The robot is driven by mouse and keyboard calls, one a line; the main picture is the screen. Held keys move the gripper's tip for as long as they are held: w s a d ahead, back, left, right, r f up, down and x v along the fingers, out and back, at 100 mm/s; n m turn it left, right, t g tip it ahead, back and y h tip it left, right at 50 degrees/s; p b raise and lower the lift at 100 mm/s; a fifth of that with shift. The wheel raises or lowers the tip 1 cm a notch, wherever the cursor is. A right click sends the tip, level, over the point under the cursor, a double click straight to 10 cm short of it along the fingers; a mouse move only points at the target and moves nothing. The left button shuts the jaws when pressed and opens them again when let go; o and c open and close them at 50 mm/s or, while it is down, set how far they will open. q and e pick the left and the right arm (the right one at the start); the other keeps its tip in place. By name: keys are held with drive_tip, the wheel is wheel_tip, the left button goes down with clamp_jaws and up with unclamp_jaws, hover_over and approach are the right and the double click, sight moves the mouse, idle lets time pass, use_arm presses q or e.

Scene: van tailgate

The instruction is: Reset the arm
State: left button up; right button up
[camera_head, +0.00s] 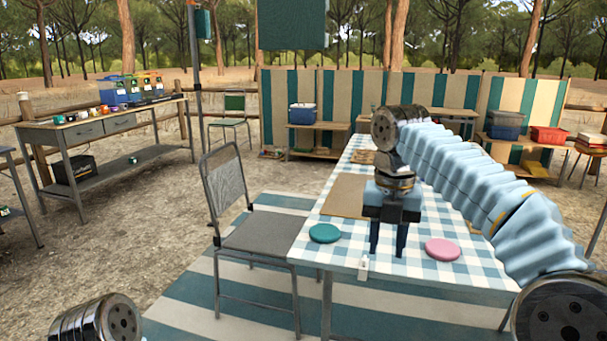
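My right arm (480,185), in a pale blue pleated sleeve, comes in from the right and bends down over the checked table. My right gripper (388,254) points down with its two dark fingers apart and nothing between them. It is over the table's near part, between a teal disc (325,233) on its left and a pink disc (442,249) on its right. I cannot tell whether the fingertips touch the cloth. A metal joint of my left arm (97,321) shows at the bottom left; my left gripper is out of view.
The checked table (425,270) carries a brown board (345,195) behind the gripper. A folding chair (250,225) stands close at the table's left side. A grey workbench (100,130) with bins is at the far left. Striped screens (350,97) stand behind.

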drive_tip(key=w+a+f+m+y, duration=0.15)
drive_tip(key=f+m, duration=0.35)
drive_tip(key=f, duration=0.7)
drive_tip(key=a+f+m+y, duration=0.1)
drive_tip(key=a+f+m, duration=0.25)
drive_tip(key=f, duration=0.75)
drive_tip(key=a+f+m+y, duration=0.1)
drive_tip(key=f+m, duration=0.4)
drive_tip(key=f, duration=0.7)
drive_tip(key=s+f+m, duration=0.8)
drive_tip(key=f+m, duration=0.1)
drive_tip(key=f, duration=0.3)
drive_tip(key=s+f+m, duration=0.3)
drive_tip(key=s+m, duration=0.3)
drive_tip(key=s, duration=0.1)
drive_tip(key=s+d+f+m, duration=0.1)
drive_tip(key=s+f+m, duration=0.3)
drive_tip(key=s+m, duration=0.2)
drive_tip(key=shift+s+d+t+y, duration=0.3)
drive_tip(key=shift+s+y, duration=0.05)
drive_tip(key=shift+s, duration=0.55)
drive_tip(key=shift+w, duration=0.2)
